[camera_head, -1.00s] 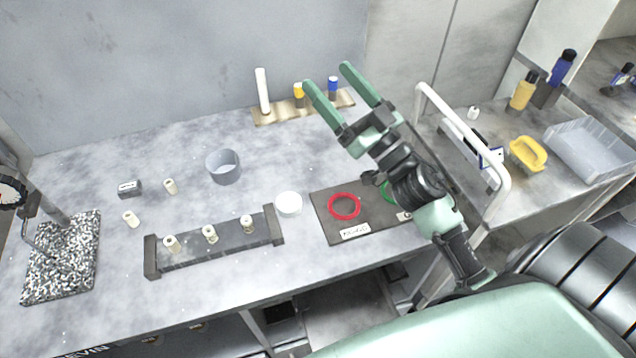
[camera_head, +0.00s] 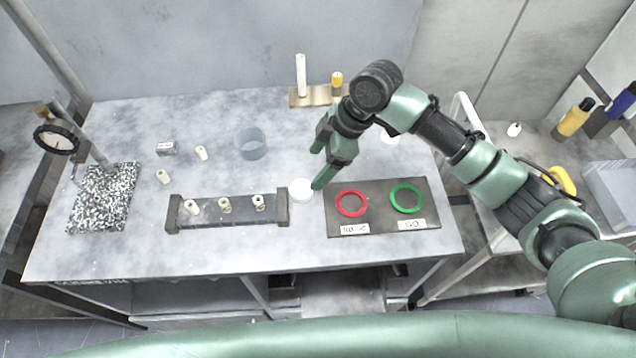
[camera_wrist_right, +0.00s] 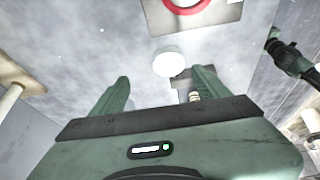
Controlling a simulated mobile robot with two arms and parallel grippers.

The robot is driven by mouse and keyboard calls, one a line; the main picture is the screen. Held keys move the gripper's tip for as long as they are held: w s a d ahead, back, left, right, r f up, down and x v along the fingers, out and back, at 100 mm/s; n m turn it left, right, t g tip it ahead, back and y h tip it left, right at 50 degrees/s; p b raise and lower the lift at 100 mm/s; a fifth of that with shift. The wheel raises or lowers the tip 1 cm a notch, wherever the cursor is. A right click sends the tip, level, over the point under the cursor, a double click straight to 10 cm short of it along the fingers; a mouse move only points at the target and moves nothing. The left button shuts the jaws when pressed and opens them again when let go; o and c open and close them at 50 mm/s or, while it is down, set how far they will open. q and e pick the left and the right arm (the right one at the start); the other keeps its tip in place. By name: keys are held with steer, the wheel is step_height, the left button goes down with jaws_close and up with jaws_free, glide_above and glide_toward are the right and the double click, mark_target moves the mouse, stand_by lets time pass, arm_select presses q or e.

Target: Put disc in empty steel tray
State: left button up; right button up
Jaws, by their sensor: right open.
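A white round disc-like piece (camera_head: 301,191) sits on the bench between the dark post holder and the dark mat. My right gripper (camera_head: 317,168) is open and empty, pointing down and left beside and above this piece. In the right wrist view the white piece (camera_wrist_right: 169,61) shows beyond the gap between the open fingers (camera_wrist_right: 162,88); I see no contact. Another white round thing (camera_head: 390,138) lies partly hidden behind my right arm. A grey tray (camera_head: 615,190) is on the right cart, cut by the picture edge; its visible inside looks empty. My left gripper is out of view.
The dark mat (camera_head: 375,220) carries a red ring (camera_head: 351,203) and a green ring (camera_head: 406,198). A dark holder (camera_head: 240,218) with short pale posts stands left.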

mark_target(301, 188)
steer(key=shift+n+g, duration=0.3)
steer(key=p+x, duration=0.1)
steer(key=x, duration=0.1)
steer(key=p+x, duration=0.1)
steer(key=x, duration=0.2)
steer(key=s+p+x, duration=0.1)
steer(key=x, duration=0.1)
steer(key=shift+s+a, duration=0.1)
steer(key=shift+a, duration=0.3)
steer(key=shift+a+f, duration=0.1)
steer(key=shift+f, duration=0.15)
jaws_close()
steer(key=shift+r, duration=0.15)
